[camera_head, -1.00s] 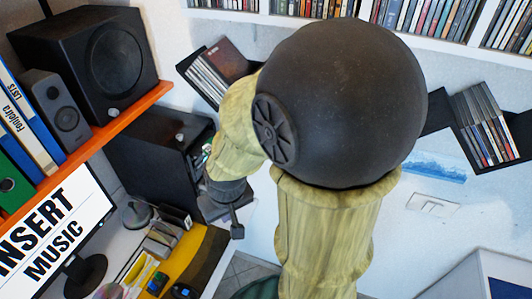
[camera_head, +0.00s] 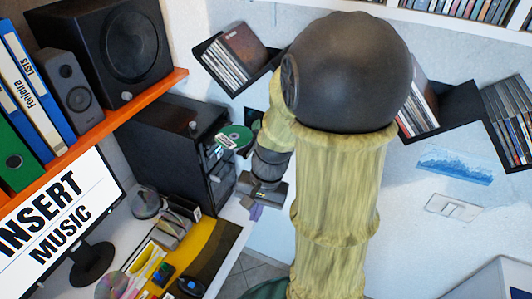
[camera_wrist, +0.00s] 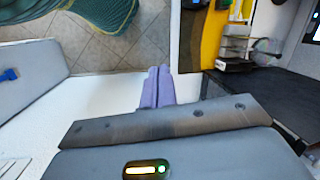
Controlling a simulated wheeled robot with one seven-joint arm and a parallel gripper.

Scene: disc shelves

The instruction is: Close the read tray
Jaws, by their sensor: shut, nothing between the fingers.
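The black computer tower (camera_head: 160,135) stands on the desk under the orange shelf. A tray with a green disc (camera_head: 236,137) sticks out from the upper part of its front; part of it may be hidden by my arm. My gripper (camera_head: 256,212) is below and to the right of the disc, apart from it. Its purple fingers are together and empty, also seen in the wrist view (camera_wrist: 159,82).
A monitor (camera_head: 55,215) reading "INSERT MUSIC" stands at the left. A black speaker (camera_head: 110,50) sits on the orange shelf (camera_head: 120,115). Small items and a yellow mat (camera_head: 205,245) cover the desk front. Wall disc shelves (camera_head: 235,60) are behind my arm. Floor tiles (camera_wrist: 110,45) show beyond the fingers.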

